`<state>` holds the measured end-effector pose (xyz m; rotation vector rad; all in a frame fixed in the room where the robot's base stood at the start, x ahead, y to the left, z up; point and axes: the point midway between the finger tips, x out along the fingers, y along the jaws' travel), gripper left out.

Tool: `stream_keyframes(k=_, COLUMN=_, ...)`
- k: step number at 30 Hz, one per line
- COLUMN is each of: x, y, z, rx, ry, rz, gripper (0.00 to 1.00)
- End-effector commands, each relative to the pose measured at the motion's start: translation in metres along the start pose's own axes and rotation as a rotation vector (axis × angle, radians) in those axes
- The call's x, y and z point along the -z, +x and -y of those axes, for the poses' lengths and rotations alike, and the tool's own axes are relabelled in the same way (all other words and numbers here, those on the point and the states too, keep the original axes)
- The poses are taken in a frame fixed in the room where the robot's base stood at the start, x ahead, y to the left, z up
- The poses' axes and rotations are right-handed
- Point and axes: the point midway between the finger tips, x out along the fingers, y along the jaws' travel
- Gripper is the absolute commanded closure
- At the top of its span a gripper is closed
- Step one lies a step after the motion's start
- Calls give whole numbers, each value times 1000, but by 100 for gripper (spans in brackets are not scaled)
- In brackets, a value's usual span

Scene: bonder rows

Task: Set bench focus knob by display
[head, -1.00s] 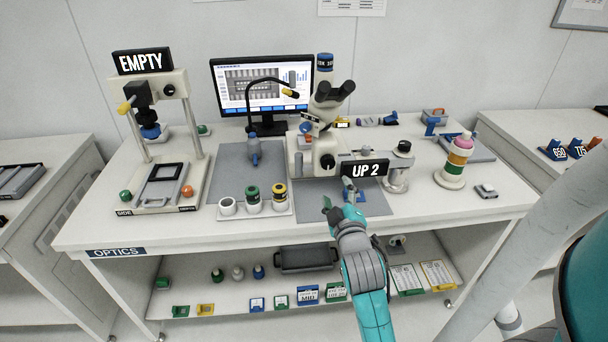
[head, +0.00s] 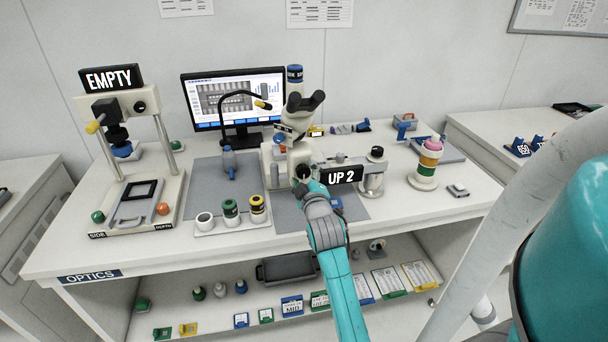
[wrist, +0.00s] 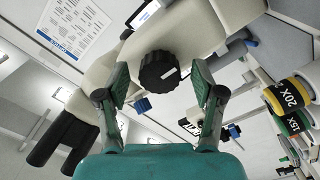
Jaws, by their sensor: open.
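The bench focus knob (wrist: 159,72) is a black ribbed knob with a white mark on the side of the cream microscope body (wrist: 195,30) in the wrist view. My gripper (wrist: 162,98) is open, with one finger on each side of the knob in that picture; I cannot tell whether they touch it. In the head view my gripper (head: 308,185) is at the front of the microscope (head: 300,150) and partly covers the knob. Another display (head: 112,78) at the left reads "EMPTY".
A tray (head: 232,229) with white, green and yellow-banded rings stands left of my arm. A monitor (head: 235,98) stands at the back. A stacked coloured tower (head: 427,165) is at the right. The grey mat (head: 290,215) front is mostly clear.

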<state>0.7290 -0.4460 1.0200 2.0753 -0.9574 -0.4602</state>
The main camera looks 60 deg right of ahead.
Motion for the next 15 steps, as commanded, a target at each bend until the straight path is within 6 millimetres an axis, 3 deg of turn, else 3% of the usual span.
stream_keyframes(k=10, x=0, y=4, z=0, rx=1, ry=0, rz=1, gripper=32)
stream_keyframes(k=15, x=0, y=4, z=0, rx=1, ry=0, rz=1, gripper=75)
